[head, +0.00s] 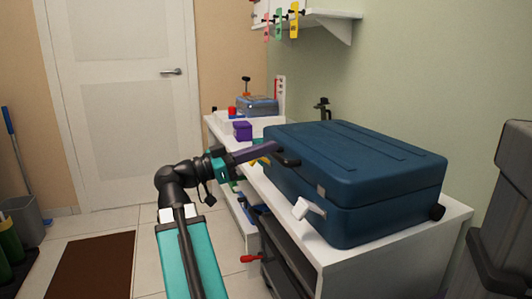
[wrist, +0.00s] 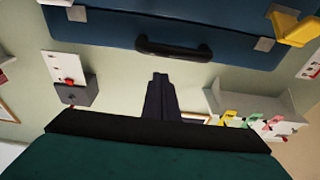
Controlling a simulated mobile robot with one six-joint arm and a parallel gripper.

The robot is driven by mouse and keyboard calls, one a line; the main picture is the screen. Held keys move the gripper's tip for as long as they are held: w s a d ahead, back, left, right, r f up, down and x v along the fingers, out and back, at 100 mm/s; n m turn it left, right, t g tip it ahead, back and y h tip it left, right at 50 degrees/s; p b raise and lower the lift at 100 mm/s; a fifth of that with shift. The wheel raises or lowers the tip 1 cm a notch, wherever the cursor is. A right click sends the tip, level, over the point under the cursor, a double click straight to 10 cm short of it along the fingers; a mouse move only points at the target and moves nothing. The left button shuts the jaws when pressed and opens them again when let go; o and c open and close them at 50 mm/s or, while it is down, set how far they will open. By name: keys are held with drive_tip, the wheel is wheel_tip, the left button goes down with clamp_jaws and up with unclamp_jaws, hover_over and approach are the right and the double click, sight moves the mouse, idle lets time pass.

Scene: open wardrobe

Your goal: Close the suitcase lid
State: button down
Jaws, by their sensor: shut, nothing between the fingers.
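The blue suitcase (head: 365,205) lies flat on a white bench. Its lid (head: 350,150) is down over the base, with a dark seam between them; I cannot tell whether a small gap remains. The black handle (head: 286,158) is on the side facing my arm. A pale latch (head: 308,207) sticks out from that side near the front corner. My gripper (head: 268,148) is beside the handle, shut and empty. In the wrist view my gripper's fingers (wrist: 160,78) are together, pointing toward the handle (wrist: 173,50), with no clear contact. A yellow latch (wrist: 292,28) sticks out there.
The white bench (head: 400,258) runs along the green wall, with a purple box (head: 242,131) and a grey-blue case (head: 257,106) behind the suitcase. A wall shelf (head: 320,15) hangs above. A dark grey bin (head: 505,220) stands at right.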

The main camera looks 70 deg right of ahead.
drive_tip(key=f+p+v, duration=0.1)
drive_tip(key=p+v, duration=0.2)
drive_tip(key=v, duration=0.6)
drive_tip(key=shift+f, duration=0.4)
drive_tip(key=shift+d, duration=0.1)
